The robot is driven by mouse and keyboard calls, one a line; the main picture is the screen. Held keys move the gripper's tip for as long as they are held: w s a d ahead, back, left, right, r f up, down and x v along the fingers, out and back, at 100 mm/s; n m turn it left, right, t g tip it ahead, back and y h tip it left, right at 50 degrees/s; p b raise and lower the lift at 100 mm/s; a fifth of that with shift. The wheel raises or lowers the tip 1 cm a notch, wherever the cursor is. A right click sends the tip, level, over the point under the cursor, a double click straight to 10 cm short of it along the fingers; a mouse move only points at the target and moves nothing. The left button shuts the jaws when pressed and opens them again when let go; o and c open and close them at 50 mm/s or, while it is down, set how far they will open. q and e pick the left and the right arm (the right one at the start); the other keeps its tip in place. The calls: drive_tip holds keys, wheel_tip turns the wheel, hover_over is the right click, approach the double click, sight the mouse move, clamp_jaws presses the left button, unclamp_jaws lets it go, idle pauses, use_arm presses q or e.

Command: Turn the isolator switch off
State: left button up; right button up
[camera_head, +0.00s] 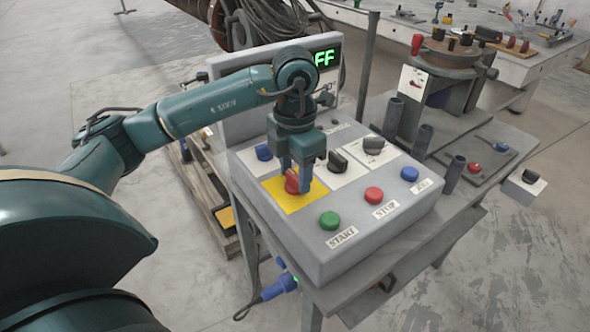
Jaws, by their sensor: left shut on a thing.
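The isolator switch (292,182) is a red rotary knob on a yellow plate (305,203) at the left of the grey control box (262,220). My left gripper (297,180) points down over it, with its fingers closed on the red knob from both sides. The fingers hide part of the knob, so its exact angle is hard to read. My right gripper is not in view.
Upright grey posts (421,141) stand to the right.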

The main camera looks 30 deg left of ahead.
sight(295, 175)
use_arm(q)
drive_tip(key=o, duration=1)
wheel_tip(295, 175, up, 13)
drive_tip(key=p, duration=0.2)
drive_tip(key=shift+r, duration=0.1)
